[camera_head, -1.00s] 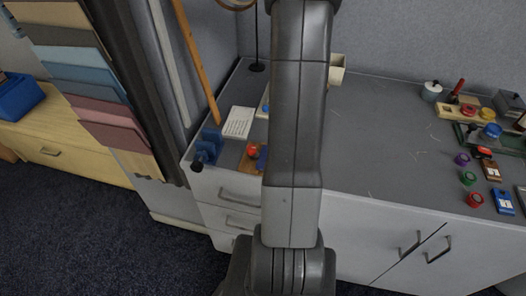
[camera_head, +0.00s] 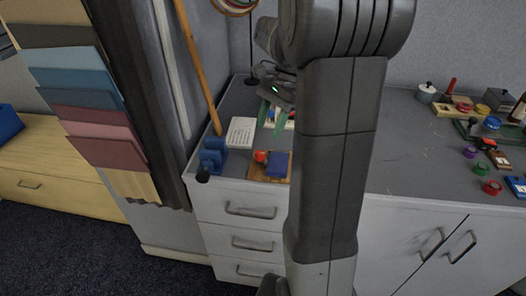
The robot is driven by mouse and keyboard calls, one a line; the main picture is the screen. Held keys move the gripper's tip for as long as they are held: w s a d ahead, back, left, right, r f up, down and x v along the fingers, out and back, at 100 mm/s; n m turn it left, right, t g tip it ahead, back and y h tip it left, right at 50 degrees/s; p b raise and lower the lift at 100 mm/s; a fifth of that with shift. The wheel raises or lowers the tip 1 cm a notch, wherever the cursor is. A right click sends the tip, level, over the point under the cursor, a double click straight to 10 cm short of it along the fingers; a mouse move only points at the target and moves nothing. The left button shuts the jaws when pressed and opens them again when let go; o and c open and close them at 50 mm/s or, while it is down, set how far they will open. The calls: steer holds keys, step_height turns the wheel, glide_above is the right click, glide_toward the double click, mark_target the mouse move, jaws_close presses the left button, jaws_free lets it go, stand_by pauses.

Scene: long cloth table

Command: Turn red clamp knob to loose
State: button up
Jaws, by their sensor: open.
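A red knob (camera_head: 260,157) sits on a small wooden board (camera_head: 254,173) near the front left of the grey worktop, beside a dark blue block (camera_head: 277,165). I take this to be the red clamp knob; its turn position is too small to read. My gripper (camera_head: 271,124) has greenish fingers that point down, apart and with nothing seen between them. It hangs above and a little behind the knob, not touching it. My arm covers the worktop just right of the blue block.
A blue vise-like tool (camera_head: 213,155) with a dark round end stands left of the board. A white card (camera_head: 241,132) lies behind it. A wooden pole (camera_head: 197,65) leans at the left. Several coloured spools, pots and tools crowd the right end; the worktop's middle is bare.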

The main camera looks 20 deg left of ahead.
mark_target(260, 153)
steer(key=b+x, duration=0.1)
steer(key=x, duration=0.6)
steer(key=shift+a+f, duration=0.1)
steer(key=shift+f, duration=0.2)
steer(key=c, duration=1)
